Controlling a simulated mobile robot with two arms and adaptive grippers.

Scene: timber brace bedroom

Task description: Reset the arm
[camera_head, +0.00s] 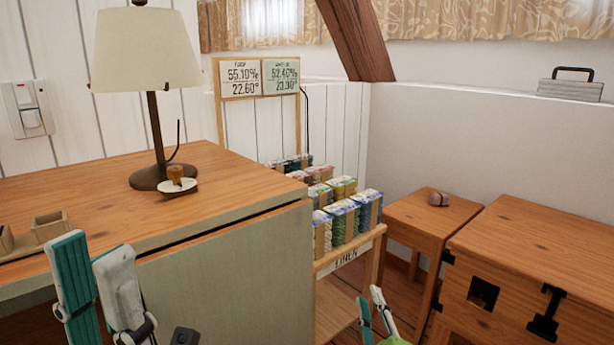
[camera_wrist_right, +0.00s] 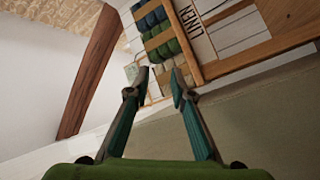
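My left gripper (camera_head: 90,250) is at the lower left of the head view, in front of the wooden-topped cabinet. Its teal finger and white finger stand upright with a gap between them, and nothing shows in the gap. My right gripper (camera_head: 371,296) is low in the middle of the head view, in front of the yarn rack and below its LINEN label. In the right wrist view its two fingers (camera_wrist_right: 160,76) are apart and nothing is held between them. Both arms are mostly out of view.
The cabinet top (camera_head: 240,172) carries a lamp (camera_head: 155,95), a small cup on a saucer (camera_head: 178,188) and small wooden boxes (camera_head: 50,226). The yarn rack (camera_head: 350,250) holds several skeins. A stool (camera_head: 430,215) with a small round item (camera_head: 438,198) and a wooden chest (camera_head: 540,245) stand right.

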